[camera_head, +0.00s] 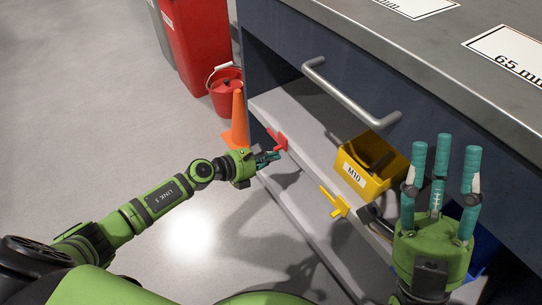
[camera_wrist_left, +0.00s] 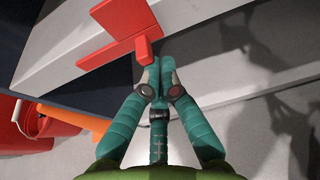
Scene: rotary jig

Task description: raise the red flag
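The red flag (camera_head: 277,140) is a flat red piece at the front edge of the grey shelf, at its left end. In the left wrist view the red flag (camera_wrist_left: 125,22) shows a plate with a short stub pointing towards my fingers. My left gripper (camera_head: 270,158) has its fingers drawn together just at the flag. In the left wrist view the left gripper's fingertips (camera_wrist_left: 154,64) meet at the stub's end; whether they hold it is unclear. My right gripper (camera_head: 437,165) is open and empty, its fingers pointing up, in front of the shelf at the right.
A yellow flag (camera_head: 335,202) sits further right on the shelf edge. A yellow M10 bin (camera_head: 364,182) stands on the shelf (camera_head: 300,120). A drawer handle (camera_head: 345,97) juts out above. An orange cone (camera_head: 238,125), red bucket (camera_head: 226,95) and red bin (camera_head: 197,40) stand left.

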